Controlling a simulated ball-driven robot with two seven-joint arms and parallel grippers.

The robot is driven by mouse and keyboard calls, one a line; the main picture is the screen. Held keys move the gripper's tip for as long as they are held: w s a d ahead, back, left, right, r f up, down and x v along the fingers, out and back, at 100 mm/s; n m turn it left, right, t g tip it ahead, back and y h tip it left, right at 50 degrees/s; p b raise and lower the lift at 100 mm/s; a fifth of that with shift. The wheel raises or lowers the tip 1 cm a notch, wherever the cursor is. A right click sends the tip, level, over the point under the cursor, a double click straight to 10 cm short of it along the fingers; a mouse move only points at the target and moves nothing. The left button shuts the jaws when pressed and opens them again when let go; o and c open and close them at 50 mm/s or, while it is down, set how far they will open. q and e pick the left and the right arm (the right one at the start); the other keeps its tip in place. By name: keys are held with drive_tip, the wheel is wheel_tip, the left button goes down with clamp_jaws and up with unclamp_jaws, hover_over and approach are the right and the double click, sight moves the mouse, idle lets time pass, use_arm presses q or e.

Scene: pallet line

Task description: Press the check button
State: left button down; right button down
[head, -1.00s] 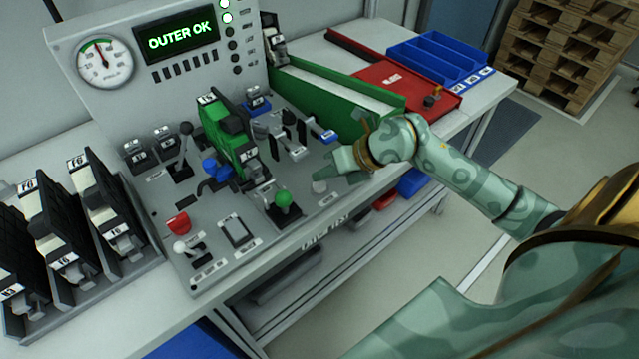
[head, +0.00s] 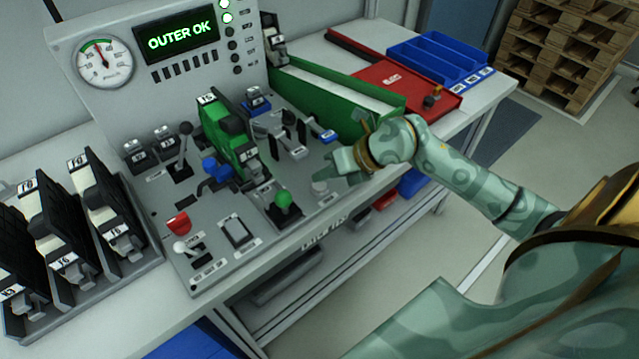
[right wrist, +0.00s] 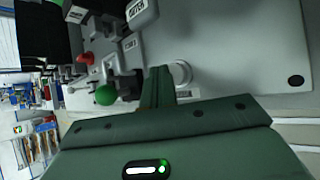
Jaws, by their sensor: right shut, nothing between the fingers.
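A small pale round button (head: 320,187) sits on the front right of the grey panel (head: 160,205); its label is too small to read, and I take it for the check button. My right gripper (head: 336,170) is shut and empty, just above and beside this button. In the right wrist view the shut fingers (right wrist: 160,78) reach down next to the pale round button (right wrist: 182,73); I cannot tell whether they touch it. The display (head: 178,43) reads OUTER OK in green. My left gripper is not in view.
A green-knobbed lever (head: 283,199), a red switch (head: 178,224) and a white-knobbed lever (head: 180,247) stand left of the button. A green clamped part (head: 222,128) rises behind. A green chute (head: 335,92) and red tray (head: 408,88) lie to the right.

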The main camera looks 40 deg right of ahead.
sight(325, 187)
drive_tip(key=shift+f, duration=0.3)
drive_tip(key=shift+f, duration=0.55)
idle(0.6)
drive_tip(key=shift+r, duration=0.15)
drive_tip(key=shift+r+p, duration=0.75)
drive_tip(key=shift+r, duration=0.1)
wheel_tip(325, 187, up, 5)
drive_tip(key=p, duration=0.4)
drive_tip(key=shift+r+p, duration=0.1)
drive_tip(key=shift+p, duration=0.25)
idle(0.4)
